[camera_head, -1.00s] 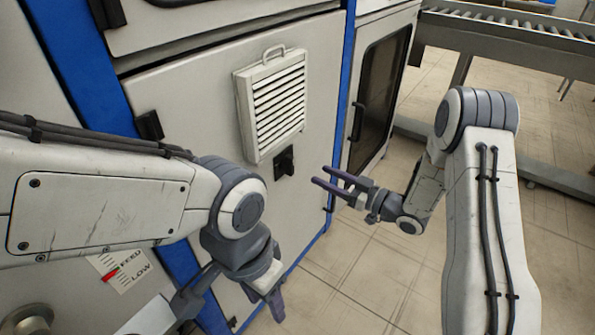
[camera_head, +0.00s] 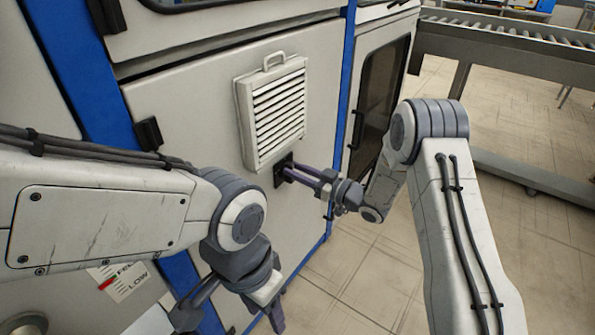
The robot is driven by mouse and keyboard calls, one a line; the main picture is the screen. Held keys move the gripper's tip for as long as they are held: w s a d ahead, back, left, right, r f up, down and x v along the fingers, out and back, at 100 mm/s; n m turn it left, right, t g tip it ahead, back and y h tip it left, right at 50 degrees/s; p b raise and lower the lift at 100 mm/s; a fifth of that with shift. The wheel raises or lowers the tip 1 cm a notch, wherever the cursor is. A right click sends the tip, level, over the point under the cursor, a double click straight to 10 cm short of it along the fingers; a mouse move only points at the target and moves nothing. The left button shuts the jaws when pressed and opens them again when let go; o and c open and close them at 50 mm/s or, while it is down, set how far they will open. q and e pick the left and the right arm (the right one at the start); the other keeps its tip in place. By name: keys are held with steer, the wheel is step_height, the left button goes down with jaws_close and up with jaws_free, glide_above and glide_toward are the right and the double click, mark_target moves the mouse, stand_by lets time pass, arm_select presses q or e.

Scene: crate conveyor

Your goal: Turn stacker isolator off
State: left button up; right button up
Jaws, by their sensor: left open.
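The stacker isolator is a small black switch (camera_head: 279,176) on the light grey cabinet door, just below the louvred vent. My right gripper (camera_head: 288,170) reaches it from the right, with its two purple fingers pointing left at the switch. The fingertips are at the switch and cover part of it. I cannot tell whether they grip its handle, and the handle's position is hidden. My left gripper (camera_head: 275,312) is open and points down near the bottom of the view, well below the switch and apart from it.
The louvred vent (camera_head: 272,112) with a top handle sits right above the switch. A door with a dark window (camera_head: 383,85) stands to the right, with a roller conveyor (camera_head: 510,45) behind. A FEED/LOW label (camera_head: 125,280) is at lower left. Tiled floor lies open at lower right.

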jaws_close()
steer(key=n+b, duration=0.5)
steer(key=s+f+n+b, duration=0.1)
steer(key=n+b, duration=0.4)
steer(key=b, duration=0.1)
steer(key=a+f+n+b, duration=0.1)
steer(key=n+b, duration=0.4)
steer(key=shift+s+f+n+b, duration=0.1)
steer(key=shift+s+n+b, duration=0.2)
steer(key=shift+n, duration=0.1)
steer(key=shift+n+b, duration=1.1)
steer(key=shift+b, duration=0.25)
